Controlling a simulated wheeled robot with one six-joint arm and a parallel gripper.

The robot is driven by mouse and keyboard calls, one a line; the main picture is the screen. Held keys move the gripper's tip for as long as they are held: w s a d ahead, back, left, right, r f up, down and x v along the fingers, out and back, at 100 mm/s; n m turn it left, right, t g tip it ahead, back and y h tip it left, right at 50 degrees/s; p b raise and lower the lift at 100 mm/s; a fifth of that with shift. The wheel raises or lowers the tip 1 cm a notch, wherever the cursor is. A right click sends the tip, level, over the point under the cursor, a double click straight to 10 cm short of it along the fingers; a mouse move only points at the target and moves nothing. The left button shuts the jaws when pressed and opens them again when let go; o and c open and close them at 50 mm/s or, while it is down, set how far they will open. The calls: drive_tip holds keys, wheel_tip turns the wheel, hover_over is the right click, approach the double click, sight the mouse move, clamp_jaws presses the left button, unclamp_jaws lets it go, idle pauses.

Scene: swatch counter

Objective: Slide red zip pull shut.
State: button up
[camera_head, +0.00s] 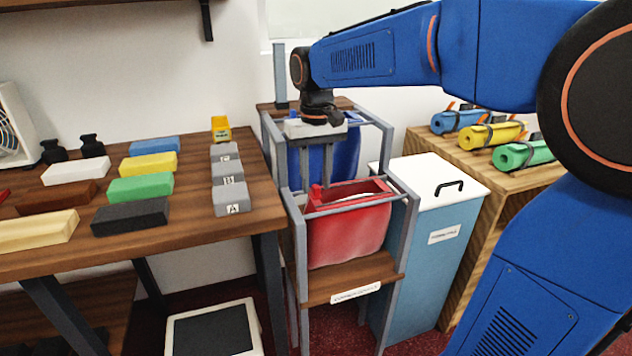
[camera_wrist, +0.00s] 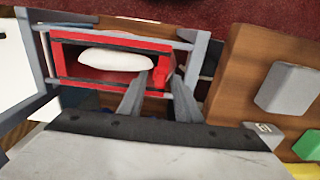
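The red bag (camera_head: 348,236) hangs upright in a grey rack. Its top is open, with a white bundle (camera_wrist: 115,60) visible inside in the wrist view. The red zip pull (camera_head: 316,194) stands at the left end of the opening in the head view. It also shows in the wrist view (camera_wrist: 160,77), at the right end of the opening. My gripper (camera_head: 316,182) points down over that end. Its fingers are apart, and the pull shows between the tips (camera_wrist: 158,80). Contact between fingers and pull cannot be made out.
Grey rack rails (camera_head: 410,190) run close around the bag. A blue bag (camera_head: 345,152) hangs behind it. A wooden table (camera_head: 262,190) with coloured blocks stands at the left. A white-lidded blue bin (camera_head: 415,260) stands at the right, beside a shelf with rolled mats.

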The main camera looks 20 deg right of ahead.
drive_tip(key=shift+f, duration=0.45)
clamp_jaws()
drive_tip(key=shift+d, duration=0.1)
drive_tip(key=d, duration=1.7)
drive_tip(key=shift+d, duration=0.4)
unclamp_jaws()
drive_tip(key=shift+d, duration=0.2)
